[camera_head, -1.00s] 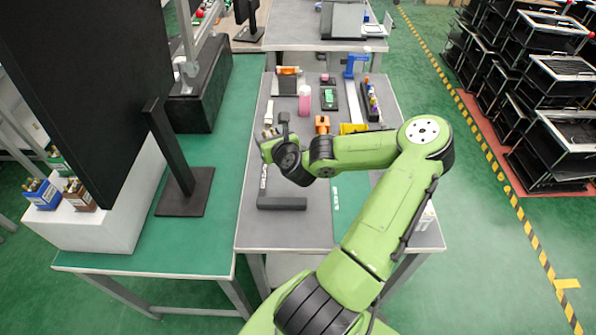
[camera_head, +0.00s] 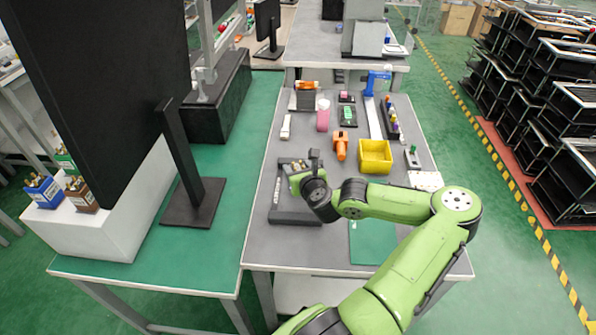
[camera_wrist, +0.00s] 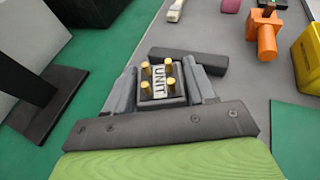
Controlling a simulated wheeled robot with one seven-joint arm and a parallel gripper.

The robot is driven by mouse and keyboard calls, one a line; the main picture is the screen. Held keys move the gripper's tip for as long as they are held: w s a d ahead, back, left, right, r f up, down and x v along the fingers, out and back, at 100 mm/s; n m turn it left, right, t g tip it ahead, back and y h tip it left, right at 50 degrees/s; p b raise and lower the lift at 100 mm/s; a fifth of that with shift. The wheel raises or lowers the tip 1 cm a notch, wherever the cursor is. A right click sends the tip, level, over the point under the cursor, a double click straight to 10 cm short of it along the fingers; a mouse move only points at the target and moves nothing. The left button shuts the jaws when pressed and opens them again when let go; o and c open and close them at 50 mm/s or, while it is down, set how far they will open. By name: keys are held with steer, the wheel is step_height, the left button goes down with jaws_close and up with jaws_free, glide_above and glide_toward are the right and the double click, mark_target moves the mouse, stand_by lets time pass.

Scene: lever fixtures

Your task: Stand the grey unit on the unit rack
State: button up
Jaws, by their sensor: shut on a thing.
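The grey unit (camera_wrist: 162,92) has gold pegs on top and a "UNIT" label. It is upright between the fingers of my gripper (camera_wrist: 163,84), which is shut on it. In the head view, my gripper (camera_head: 298,180) is over the dark unit rack (camera_head: 293,218), at the left of the grey table. The far bar of the rack (camera_wrist: 200,64) shows beyond the unit in the wrist view. My gripper hides much of the rack's middle and the unit's underside, so I cannot tell whether the unit touches the rack.
An orange object (camera_head: 341,145) and a yellow bin (camera_head: 375,157) stand to the right, behind a green mat (camera_head: 370,243). A pink bottle (camera_head: 323,115) stands farther back. A black monitor stand (camera_head: 193,200) is on the green table to the left.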

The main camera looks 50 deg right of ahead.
steer(key=shift+f+b, duration=0.35)
steer(key=shift+f, duration=0.25)
steer(key=o, duration=1.3)
steer(key=shift+c, duration=0.2)
